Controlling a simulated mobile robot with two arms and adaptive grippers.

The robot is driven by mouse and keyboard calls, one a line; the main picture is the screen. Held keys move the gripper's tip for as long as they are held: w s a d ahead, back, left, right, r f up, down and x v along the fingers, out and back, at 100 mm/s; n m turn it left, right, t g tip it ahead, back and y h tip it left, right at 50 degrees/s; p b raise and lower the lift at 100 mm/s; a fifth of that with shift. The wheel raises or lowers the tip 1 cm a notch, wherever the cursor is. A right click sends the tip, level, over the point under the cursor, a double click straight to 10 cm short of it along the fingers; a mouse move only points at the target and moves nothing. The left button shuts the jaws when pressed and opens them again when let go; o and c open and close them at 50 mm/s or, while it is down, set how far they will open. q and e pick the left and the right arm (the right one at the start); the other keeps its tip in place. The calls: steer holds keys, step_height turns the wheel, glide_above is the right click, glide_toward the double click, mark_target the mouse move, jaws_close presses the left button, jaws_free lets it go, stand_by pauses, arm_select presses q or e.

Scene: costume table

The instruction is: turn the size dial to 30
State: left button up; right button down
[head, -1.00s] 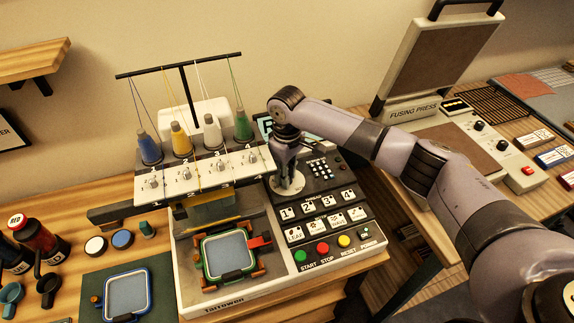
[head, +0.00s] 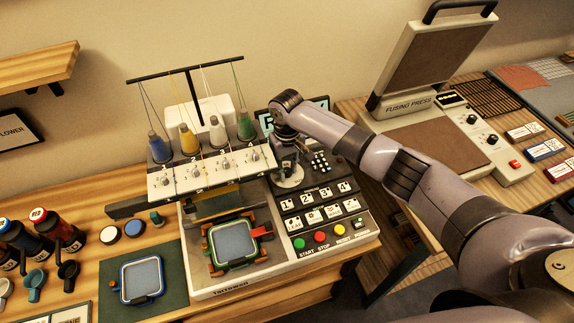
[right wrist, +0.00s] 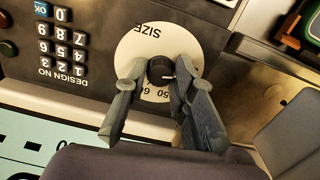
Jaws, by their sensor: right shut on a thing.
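The size dial is a dark round knob (right wrist: 160,72) on a white disc marked SIZE (right wrist: 150,45), with 50 and 60 readable in the right wrist view. My right gripper (right wrist: 160,82) is shut on the knob, one finger on each side. A light mark on the knob shows between the fingers, but the number it points at is partly hidden. In the head view the white disc (head: 289,181) shows below my right gripper (head: 287,168), which hides the knob. My left gripper is not in view.
The embroidery machine's number keypad (head: 320,161) is right of the dial. Numbered, picture and coloured buttons (head: 320,237) lie in front. Thread cones (head: 189,140) stand to the left. A hoop (head: 234,243) sits on the machine bed. A fusing press (head: 425,150) stands farther right.

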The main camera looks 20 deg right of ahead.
mark_target(287, 171)
steer(key=c, duration=1.3)
jaws_free()
step_height(287, 171, up, 12)
steer(key=shift+r, duration=0.1)
steer(key=shift+s+f, duration=0.1)
steer(key=shift+f, duration=0.1)
